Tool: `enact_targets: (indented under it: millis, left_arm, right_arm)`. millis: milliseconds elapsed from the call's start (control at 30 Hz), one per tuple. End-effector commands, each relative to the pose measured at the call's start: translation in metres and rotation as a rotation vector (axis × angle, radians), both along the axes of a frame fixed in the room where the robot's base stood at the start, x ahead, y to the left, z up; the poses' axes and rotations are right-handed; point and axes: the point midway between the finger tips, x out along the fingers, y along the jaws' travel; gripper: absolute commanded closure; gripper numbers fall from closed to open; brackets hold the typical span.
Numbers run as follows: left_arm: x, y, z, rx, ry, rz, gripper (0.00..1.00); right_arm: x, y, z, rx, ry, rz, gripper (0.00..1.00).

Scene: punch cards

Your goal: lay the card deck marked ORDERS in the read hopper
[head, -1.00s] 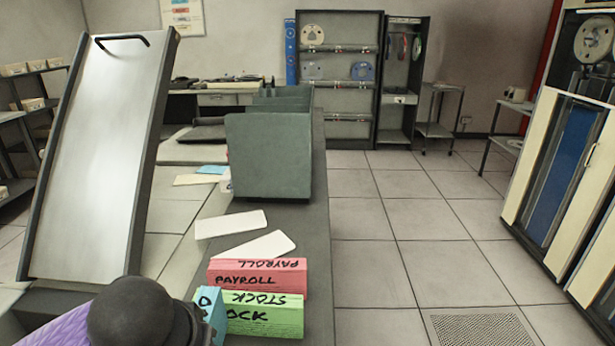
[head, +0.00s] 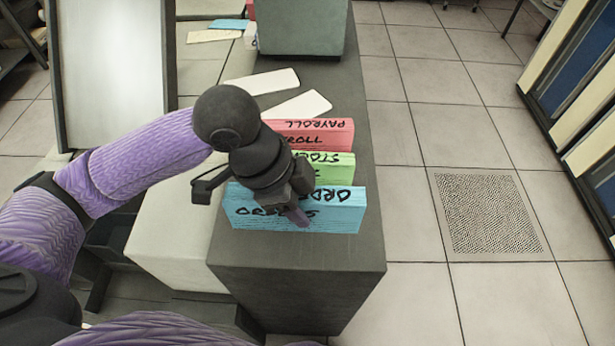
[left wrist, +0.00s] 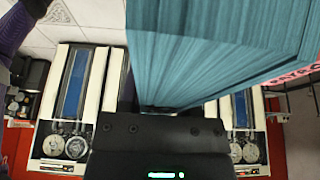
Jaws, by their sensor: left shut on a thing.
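The blue card deck marked ORDERS (head: 345,214) stands on edge near the close end of the dark counter (head: 300,262). My left gripper (head: 298,212) is over its near face, shut on it; its fingers are partly hidden by the wrist. I cannot tell whether the deck is clear of the counter. In the left wrist view the deck (left wrist: 215,60) fills the upper middle and right, close to the gripper (left wrist: 165,120). A tilted silver plate in a dark frame (head: 112,70) stands at the left; I cannot tell if it belongs to the read hopper. My right gripper is out of view.
The green STOCK deck (head: 335,172) and the pink PAYROLL deck (head: 325,134) stand close behind the blue one. Two loose cream cards (head: 262,82) lie farther back, before a grey-green box (head: 300,28). Open floor (head: 410,240) lies right of the counter.

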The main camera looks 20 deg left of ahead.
Motion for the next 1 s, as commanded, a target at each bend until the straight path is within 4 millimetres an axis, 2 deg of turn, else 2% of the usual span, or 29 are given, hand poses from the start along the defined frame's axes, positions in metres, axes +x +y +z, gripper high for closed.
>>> enact_targets:
  millis: [33,167,333,667,700,833,1000]
  left_arm:
    - [0.000,0.000,-0.016,0.000,0.004,0.002,1.00]
    - [0.000,0.000,-0.032,0.000,0.000,0.003,1.00]
    - [0.000,0.000,-0.063,0.001,0.003,0.004,1.00]
    - [0.000,0.000,-0.065,0.002,-0.002,0.005,1.00]
    - [0.000,0.000,-0.065,0.001,-0.001,0.005,0.53]
    - [0.000,0.000,-0.065,0.001,-0.001,0.005,0.25]
    - [0.000,0.000,-0.065,0.001,-0.001,0.005,0.24]
  right_arm:
    - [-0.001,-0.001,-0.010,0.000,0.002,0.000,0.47]
    - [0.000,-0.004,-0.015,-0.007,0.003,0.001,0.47]
    - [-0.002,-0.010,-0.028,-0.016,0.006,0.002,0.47]
    - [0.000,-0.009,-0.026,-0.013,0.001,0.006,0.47]
    - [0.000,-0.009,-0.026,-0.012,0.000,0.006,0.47]
    - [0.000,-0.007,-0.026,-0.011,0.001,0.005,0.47]
    - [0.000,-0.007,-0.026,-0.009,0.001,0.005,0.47]
